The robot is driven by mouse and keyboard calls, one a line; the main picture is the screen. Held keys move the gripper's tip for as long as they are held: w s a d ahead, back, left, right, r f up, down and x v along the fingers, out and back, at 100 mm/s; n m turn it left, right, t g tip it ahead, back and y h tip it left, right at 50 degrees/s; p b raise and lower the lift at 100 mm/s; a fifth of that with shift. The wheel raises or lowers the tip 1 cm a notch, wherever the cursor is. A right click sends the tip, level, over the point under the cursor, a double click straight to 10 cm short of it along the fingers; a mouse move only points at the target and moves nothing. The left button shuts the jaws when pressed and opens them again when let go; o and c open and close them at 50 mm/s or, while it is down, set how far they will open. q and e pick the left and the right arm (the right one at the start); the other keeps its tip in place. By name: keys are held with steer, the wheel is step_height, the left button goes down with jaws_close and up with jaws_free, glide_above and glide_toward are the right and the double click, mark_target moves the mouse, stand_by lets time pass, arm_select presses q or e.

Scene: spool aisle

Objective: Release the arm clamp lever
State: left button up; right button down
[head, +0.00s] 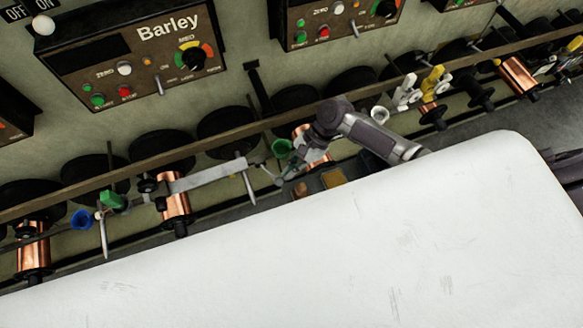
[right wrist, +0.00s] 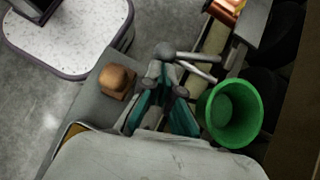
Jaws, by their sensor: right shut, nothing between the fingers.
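The metal clamp arm (head: 205,178) reaches right from a copper spool toward my right gripper (head: 278,182). A thin lever (head: 268,175) stands at the arm's right end, beside my right fingertips. In the right wrist view the lever shows as a grey ball knob (right wrist: 165,52) with pale rods running right. My right gripper (right wrist: 168,92), with teal-sided fingers, is shut and empty just short of the knob. I cannot tell whether they touch. My left gripper is not in view.
A green cup (right wrist: 232,112) sits close to the right of my right fingers; it also shows in the head view (head: 282,148). A long rail (head: 225,135) runs behind, with several copper spools along it. The Barley control panel (head: 140,55) is on the wall above.

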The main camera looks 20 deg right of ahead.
steer(key=shift+s+r+p, duration=0.1)
steer(key=shift+r+p, duration=0.05)
steer(key=shift+p, duration=0.35)
steer(key=shift+s+a+m+t+y+p, duration=0.4)
steer(key=shift+m+p, duration=0.5)
steer(key=shift+p, duration=0.7)
steer(key=s+a+m+t+h+p, duration=0.1)
steer(key=a+m+t+p, duration=0.5)
steer(key=p, duration=0.7)
steer(key=shift+s+m+h, duration=0.4)
steer(key=shift+s+m, duration=0.3)
steer(key=shift+m, duration=0.7)
steer(key=shift+a, duration=0.1)
